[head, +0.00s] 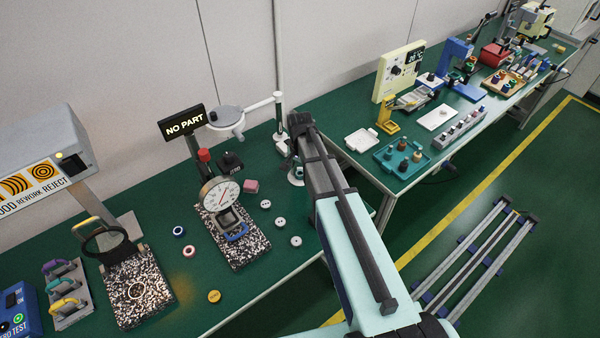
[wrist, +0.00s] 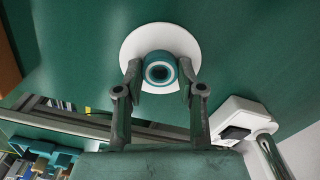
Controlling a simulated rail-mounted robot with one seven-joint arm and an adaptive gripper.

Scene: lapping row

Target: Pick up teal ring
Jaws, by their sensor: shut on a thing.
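The teal ring (wrist: 160,56) shows in the wrist view with its open bore facing the camera. My gripper (wrist: 159,76) has one finger on each side of the ring and is shut on it. A round white disc (wrist: 132,45) lies behind the ring; I cannot tell whether the ring touches it or is held above it.
A dial gauge (head: 220,193) on a speckled plate stands left of my arm. Several small pale discs and a pink block (head: 251,186) lie between. A stand with a round white head (head: 226,118) is behind. A teal tray (head: 402,160) sits on the right-hand bench.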

